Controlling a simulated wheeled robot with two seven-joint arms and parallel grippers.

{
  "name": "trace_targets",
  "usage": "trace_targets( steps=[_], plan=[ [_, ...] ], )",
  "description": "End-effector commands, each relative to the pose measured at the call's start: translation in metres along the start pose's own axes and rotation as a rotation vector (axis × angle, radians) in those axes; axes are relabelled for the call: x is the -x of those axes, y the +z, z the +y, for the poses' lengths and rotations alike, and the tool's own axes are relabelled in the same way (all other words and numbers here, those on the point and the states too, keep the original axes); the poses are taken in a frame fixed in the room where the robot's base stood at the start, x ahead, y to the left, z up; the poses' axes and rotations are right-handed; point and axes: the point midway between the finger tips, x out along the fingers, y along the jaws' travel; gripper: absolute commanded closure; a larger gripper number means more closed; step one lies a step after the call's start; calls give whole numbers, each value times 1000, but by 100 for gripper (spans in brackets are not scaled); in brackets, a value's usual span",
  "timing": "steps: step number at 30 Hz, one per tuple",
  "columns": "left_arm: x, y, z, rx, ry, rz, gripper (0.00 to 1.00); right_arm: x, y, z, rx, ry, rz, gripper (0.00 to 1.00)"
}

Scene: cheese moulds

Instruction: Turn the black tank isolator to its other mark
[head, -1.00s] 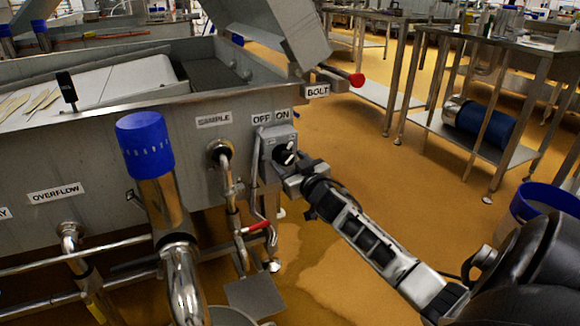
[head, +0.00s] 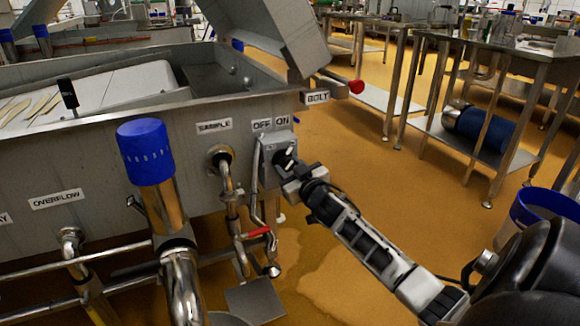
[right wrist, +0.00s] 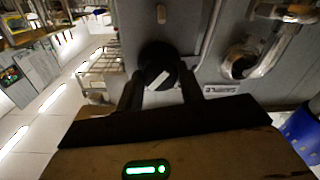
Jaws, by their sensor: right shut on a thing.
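The black tank isolator (head: 281,158) is a round knob with a white bar, on a grey box (head: 270,176) at the tank's right end. OFF and ON labels sit side by side above it. My right gripper (head: 290,167) reaches it from the right and is shut on the knob. In the right wrist view the isolator (right wrist: 157,62) lies between the two dark fingers (right wrist: 161,86), and its white bar looks slanted. The gripper partly hides the knob in the head view, so which label the bar points to is unclear. My left gripper is out of view.
A blue-capped steel pipe (head: 145,152) stands left of the isolator. A SAMPLE outlet (head: 220,157) and a red-handled valve (head: 257,232) are close by. A red-tipped bolt (head: 356,87) juts out above right. Open floor lies right of the tank.

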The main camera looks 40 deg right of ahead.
Motion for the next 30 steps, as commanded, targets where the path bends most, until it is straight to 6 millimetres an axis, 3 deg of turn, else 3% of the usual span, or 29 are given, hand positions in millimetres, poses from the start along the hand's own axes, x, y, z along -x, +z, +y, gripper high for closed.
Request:
trace_targets(
  steps=[30],
  plan=[
    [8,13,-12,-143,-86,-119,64,1,0,-2,922,-11,-40,85]
  ],
)
